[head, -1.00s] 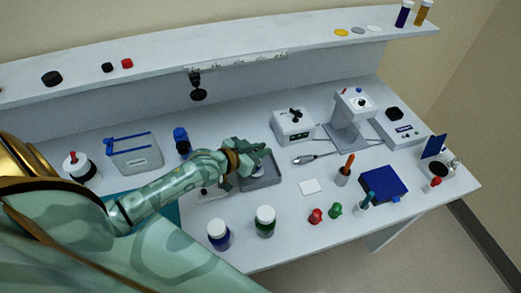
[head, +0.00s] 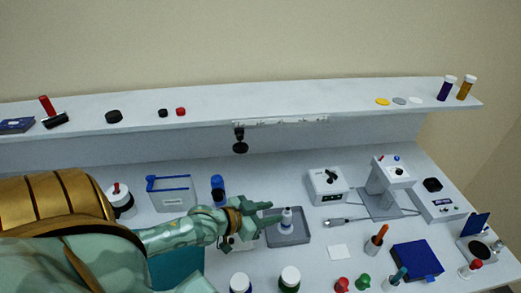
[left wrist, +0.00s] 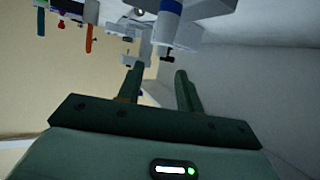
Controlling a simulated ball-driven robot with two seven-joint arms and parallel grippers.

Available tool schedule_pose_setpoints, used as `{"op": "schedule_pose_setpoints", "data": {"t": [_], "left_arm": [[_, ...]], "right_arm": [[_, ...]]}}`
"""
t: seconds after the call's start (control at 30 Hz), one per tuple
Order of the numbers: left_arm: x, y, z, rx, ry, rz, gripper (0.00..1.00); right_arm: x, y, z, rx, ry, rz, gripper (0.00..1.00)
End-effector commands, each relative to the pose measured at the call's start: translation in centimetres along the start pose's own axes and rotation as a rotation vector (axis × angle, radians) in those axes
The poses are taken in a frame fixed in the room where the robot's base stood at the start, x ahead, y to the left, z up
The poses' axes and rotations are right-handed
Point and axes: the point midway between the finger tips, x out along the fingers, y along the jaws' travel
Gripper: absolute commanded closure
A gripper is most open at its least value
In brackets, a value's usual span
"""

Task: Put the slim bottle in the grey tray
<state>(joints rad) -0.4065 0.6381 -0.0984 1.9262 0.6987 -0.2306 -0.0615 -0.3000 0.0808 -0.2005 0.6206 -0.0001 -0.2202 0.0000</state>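The slim bottle (head: 286,222), white with a bluish band, stands upright in the grey tray (head: 301,239). It also shows in the left wrist view (left wrist: 170,8), upside down in that picture and beyond the fingertips. My left gripper (head: 271,213) is just left of the bottle, over the tray's left edge. In the left wrist view its two fingers (left wrist: 158,76) are apart with nothing between them. My right gripper is out of view.
A blue-capped bottle (head: 218,190) stands behind my left wrist. White-capped jars (head: 289,279) stand in front of the tray. A white box device (head: 327,186) and a flat white square (head: 340,251) lie to its right. A shelf (head: 210,109) runs along the back.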

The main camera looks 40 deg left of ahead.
Motion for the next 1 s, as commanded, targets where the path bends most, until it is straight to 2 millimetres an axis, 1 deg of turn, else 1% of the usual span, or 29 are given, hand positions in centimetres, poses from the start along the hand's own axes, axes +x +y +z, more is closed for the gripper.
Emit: {"op": "schedule_pose_setpoints", "data": {"t": [0.03, 0.1, 0.23, 0.8, 0.87, 0.93, 1.0], "left_arm": [[-1.0, 0.0, -0.1, 0.001, -0.003, 0.001, 0.64], [-2.0, 0.0, 0.0, 0.000, -0.002, 0.000, 0.64], [-3.0, 0.0, 0.0, -0.001, -0.001, 0.001, 0.64], [-3.1, 0.0, 0.0, -0.001, 0.001, 0.000, 0.64], [-3.2, 0.0, -0.3, 0.000, 0.002, 0.000, 0.64], [-3.6, 0.0, -1.4, 0.001, 0.004, 0.000, 0.64], [-4.2, 0.0, -2.8, 0.002, 0.008, -0.001, 0.64]], "right_arm": [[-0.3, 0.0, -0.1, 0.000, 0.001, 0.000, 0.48], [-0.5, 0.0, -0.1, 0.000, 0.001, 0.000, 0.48], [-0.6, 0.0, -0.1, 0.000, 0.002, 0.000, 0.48], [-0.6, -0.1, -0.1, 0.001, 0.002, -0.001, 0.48], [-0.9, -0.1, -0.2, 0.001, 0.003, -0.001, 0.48], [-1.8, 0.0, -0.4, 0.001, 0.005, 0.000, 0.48], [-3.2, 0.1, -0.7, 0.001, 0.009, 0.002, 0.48]]}}
